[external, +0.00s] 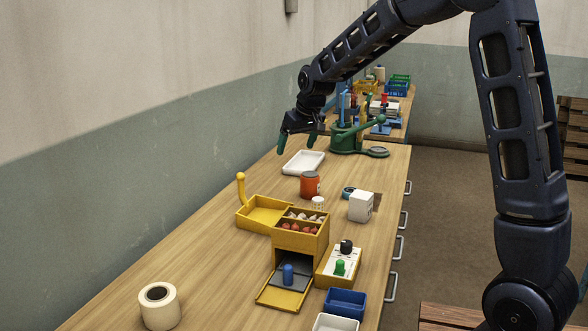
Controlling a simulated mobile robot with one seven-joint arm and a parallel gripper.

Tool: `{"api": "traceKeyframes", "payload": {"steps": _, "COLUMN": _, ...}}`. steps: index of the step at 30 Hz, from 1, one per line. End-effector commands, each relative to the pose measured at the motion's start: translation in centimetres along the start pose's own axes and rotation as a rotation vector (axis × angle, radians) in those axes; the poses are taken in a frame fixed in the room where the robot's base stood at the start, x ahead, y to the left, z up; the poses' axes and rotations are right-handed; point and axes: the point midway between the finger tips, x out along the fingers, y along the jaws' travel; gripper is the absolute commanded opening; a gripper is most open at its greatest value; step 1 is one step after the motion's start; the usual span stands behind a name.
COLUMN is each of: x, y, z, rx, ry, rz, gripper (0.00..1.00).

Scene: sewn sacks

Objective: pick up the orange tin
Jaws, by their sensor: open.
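The orange tin (310,185) stands upright on the wooden table, near its middle, with a dark top. My gripper (296,146) is open and empty. It hangs with its green fingers pointing down, above and beyond the tin, over the far side of the white tray.
A white tray (303,163) lies behind the tin, and a green press (346,138) stands right of it. A white box (361,206) and a small white piece (318,203) are near the tin. A yellow scoop tray (262,216) and yellow dispenser (299,240) stand in front.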

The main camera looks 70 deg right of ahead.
Motion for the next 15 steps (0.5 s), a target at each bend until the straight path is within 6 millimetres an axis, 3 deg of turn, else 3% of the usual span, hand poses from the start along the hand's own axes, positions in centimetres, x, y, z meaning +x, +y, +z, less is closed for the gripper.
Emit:
{"api": "traceKeyframes", "payload": {"steps": 3, "x": 4.0, "y": 3.9, "z": -1.8, "rx": 0.046, "ry": -0.003, "rz": 0.025, "gripper": 0.88}}
{"api": "traceKeyframes", "payload": {"steps": 9, "x": 9.6, "y": 9.9, "z": -3.7, "rx": 0.105, "ry": -0.003, "rz": 0.061, "gripper": 0.88}}
{"api": "traceKeyframes", "payload": {"steps": 15, "x": 12.9, "y": 13.5, "z": -4.5, "rx": 0.137, "ry": 0.0, "rz": 0.083, "gripper": 0.88}}
